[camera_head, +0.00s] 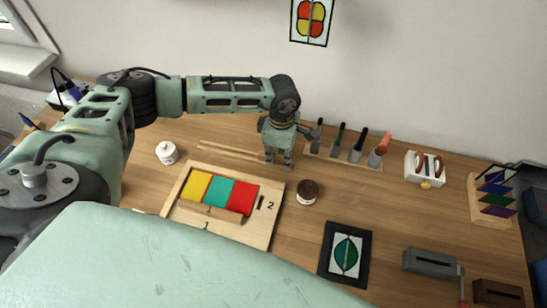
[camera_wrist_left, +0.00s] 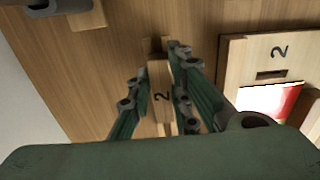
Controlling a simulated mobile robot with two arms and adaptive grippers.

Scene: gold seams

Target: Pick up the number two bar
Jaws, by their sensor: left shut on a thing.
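The number two bar (camera_wrist_left: 161,97) is a light wooden bar marked "2", seen in the left wrist view between the two fingers. My left gripper (camera_head: 278,158) is shut on it; the gripper also shows in the left wrist view (camera_wrist_left: 159,62). In the head view the gripper points down behind the wooden board (camera_head: 264,224), and I cannot make out the bar there. The board has a printed "2" beside a dark slot (camera_head: 260,202), which also shows in the left wrist view (camera_wrist_left: 271,74). My right gripper is not in view.
Yellow, green and red pieces (camera_head: 221,192) lie on the board. A dark-lidded jar (camera_head: 307,192) stands to its right, a white pot (camera_head: 167,152) to its left. A tool rack (camera_head: 343,158) stands close right of the gripper. A framed leaf picture (camera_head: 345,253) lies at the front.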

